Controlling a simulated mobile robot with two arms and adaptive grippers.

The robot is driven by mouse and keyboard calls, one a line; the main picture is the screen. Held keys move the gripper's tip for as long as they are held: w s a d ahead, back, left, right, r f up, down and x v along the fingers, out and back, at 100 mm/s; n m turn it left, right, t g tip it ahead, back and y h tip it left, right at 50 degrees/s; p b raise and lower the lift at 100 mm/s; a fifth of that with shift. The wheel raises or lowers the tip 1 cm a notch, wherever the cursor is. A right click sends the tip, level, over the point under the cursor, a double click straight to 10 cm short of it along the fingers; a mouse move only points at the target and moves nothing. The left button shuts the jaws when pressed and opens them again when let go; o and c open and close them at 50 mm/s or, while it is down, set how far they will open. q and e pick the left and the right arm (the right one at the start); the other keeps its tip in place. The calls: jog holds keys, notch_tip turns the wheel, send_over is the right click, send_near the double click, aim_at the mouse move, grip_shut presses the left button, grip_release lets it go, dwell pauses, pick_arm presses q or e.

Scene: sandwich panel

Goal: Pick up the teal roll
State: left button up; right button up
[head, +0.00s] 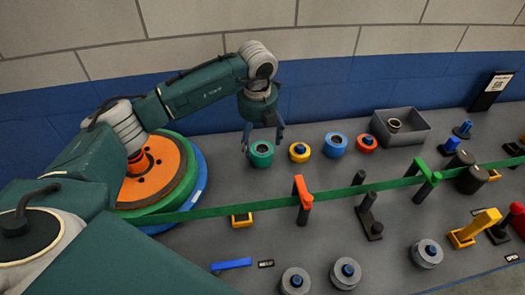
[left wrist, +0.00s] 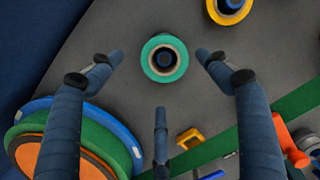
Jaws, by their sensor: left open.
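The teal roll (head: 254,158) stands on the grey panel, with a dark blue core in its middle. In the left wrist view the teal roll (left wrist: 150,62) is in the upper middle. My left gripper (head: 264,139) is above it, its fingers pointing down. In the left wrist view my left gripper (left wrist: 158,60) is open, with fingers left and right of the roll and a third finger below it in the picture. I see clear gaps between the fingers and the roll. My right gripper is not in view.
A yellow roll (head: 299,158), a blue roll (head: 343,147) and a red roll (head: 373,142) stand to the right. A grey bin (head: 424,128) is beyond them. A green strip (head: 335,193) crosses the panel in front, through an orange guide (head: 300,189). Large stacked discs (head: 192,178) lie left.

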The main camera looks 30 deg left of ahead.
aim_at(262, 151)
pick_arm(q)
jog(key=shift+w+f, duration=0.1)
jog(key=shift+f, duration=0.2)
jog(key=f, duration=0.1)
jog(key=f+p, duration=0.1)
jog(key=f, duration=0.1)
jog(key=w+f+p, duration=0.1)
jog(key=shift+d+f, duration=0.15)
jog(key=shift+d, duration=0.1)
jog(key=shift+w+f, duration=0.1)
jog(key=shift+f, duration=0.35)
jog(key=shift+c, duration=0.3)
jog(key=c, duration=1.2)
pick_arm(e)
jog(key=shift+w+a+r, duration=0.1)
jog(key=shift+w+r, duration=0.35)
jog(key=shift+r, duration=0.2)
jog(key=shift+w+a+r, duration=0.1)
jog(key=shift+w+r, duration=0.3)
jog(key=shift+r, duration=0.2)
